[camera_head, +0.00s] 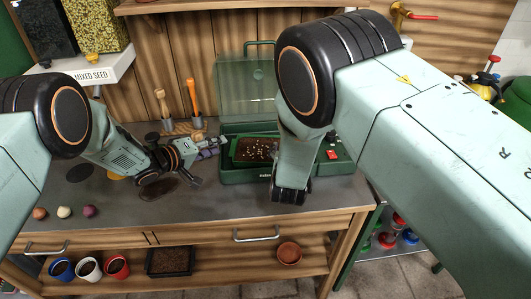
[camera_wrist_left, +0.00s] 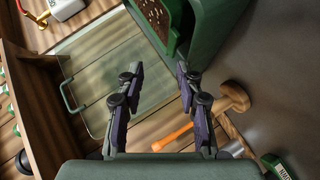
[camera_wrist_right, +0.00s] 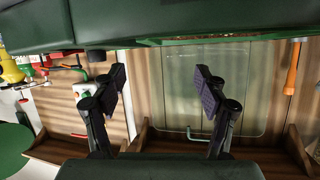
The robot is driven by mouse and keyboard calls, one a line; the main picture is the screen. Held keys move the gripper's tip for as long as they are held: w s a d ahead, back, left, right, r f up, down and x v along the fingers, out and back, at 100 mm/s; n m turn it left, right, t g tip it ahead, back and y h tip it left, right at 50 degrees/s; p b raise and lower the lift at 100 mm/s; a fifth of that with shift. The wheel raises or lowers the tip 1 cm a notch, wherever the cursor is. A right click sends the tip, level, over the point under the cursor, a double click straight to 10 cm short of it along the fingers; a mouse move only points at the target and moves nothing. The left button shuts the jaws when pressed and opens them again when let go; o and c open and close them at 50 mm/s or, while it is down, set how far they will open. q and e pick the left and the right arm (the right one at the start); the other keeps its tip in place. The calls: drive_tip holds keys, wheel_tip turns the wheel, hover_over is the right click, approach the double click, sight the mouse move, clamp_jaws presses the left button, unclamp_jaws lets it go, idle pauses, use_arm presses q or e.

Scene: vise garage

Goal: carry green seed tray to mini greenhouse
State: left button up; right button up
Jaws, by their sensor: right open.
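The green seed tray (camera_head: 236,149), filled with brown soil and pale seeds, sits in the green base of the mini greenhouse (camera_head: 243,175), appearing level. The greenhouse's clear lid (camera_head: 240,95) stands open behind. My left gripper (camera_head: 218,146) is open just left of the tray; its fingers (camera_wrist_left: 157,75) are empty in the left wrist view, with the tray (camera_wrist_left: 175,42) beyond the tips. My right gripper (camera_head: 289,197) is low in front of the greenhouse. In the right wrist view its fingers (camera_wrist_right: 160,82) are apart and empty, below the green base (camera_wrist_right: 60,28). My right forearm hides part of the greenhouse.
An orange-handled tool (camera_head: 193,100) and a wooden-handled tool (camera_head: 163,103) stand behind the left gripper. Several small balls (camera_head: 64,212) lie at the bench's left front. The bench front (camera_head: 180,205) is clear. Pots (camera_head: 117,267) stand on the shelf below.

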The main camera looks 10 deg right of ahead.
drive_tip(key=shift+v, duration=0.95)
drive_tip(key=shift+w, duration=0.1)
